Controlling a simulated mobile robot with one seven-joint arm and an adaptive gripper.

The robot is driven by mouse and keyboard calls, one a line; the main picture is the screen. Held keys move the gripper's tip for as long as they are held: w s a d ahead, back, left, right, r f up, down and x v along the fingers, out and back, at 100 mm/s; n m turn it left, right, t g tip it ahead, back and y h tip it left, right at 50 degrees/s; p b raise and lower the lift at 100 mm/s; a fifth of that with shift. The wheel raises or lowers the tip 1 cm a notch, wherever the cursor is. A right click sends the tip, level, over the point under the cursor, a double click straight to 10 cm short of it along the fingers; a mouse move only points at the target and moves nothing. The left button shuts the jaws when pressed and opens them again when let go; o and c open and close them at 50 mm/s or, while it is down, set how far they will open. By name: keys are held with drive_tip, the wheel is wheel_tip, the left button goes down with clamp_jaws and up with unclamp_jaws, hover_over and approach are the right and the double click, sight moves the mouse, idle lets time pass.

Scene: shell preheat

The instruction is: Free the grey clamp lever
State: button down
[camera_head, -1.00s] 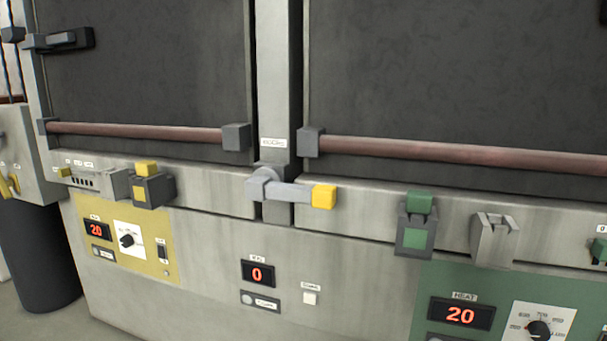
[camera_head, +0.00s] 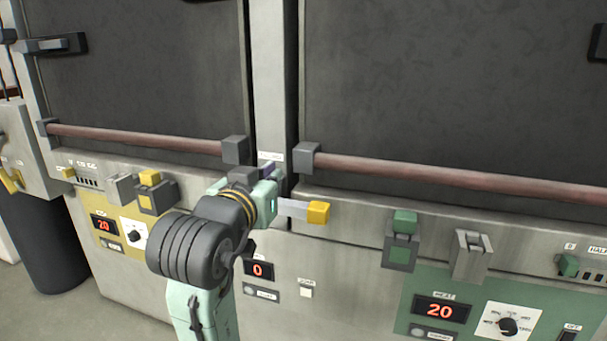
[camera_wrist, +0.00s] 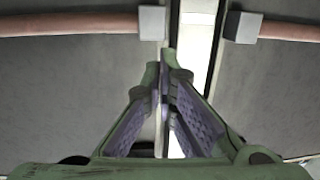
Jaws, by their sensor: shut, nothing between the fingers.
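The grey clamp lever (camera_head: 292,207) sits at the foot of the central post, lying horizontally, with its yellow end block (camera_head: 318,212) pointing right. My arm hides its pivot and left part in the head view. My gripper (camera_head: 268,170) is in front of the pivot area, left of the yellow end. In the wrist view my gripper (camera_wrist: 165,62) shows its two fingers closed together at the tips, with nothing between them. The lever cannot be clearly made out there. Whether the fingers touch it cannot be told.
Dark doors with reddish bars (camera_head: 450,175) flank the central post (camera_head: 272,80). A yellow-topped latch (camera_head: 152,192) is to the left. A green latch (camera_head: 401,240) and an empty grey bracket (camera_head: 470,256) are to the right. A display reading 0 (camera_head: 259,269) is below.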

drive_tip(key=d+f+g, duration=0.1)
drive_tip(key=d+f+m+g, duration=0.1)
drive_tip(key=d, duration=0.1)
drive_tip(key=shift+s+h, duration=0.2)
drive_tip(key=shift+h, duration=0.2)
drive_tip(key=p, duration=0.3)
hover_over(286, 208)
drive_tip(key=s+d, duration=0.2)
drive_tip(key=d, duration=0.2)
wheel_tip(286, 208, down, 2)
drive_tip(key=shift+w+d+f+p, duration=0.1)
drive_tip(key=shift+f+p, duration=0.15)
drive_tip(key=shift+f, duration=0.85)
drive_tip(key=shift+w+d+f+p, duration=0.1)
drive_tip(key=shift+f+p, duration=0.1)
drive_tip(key=shift+f, duration=0.85)
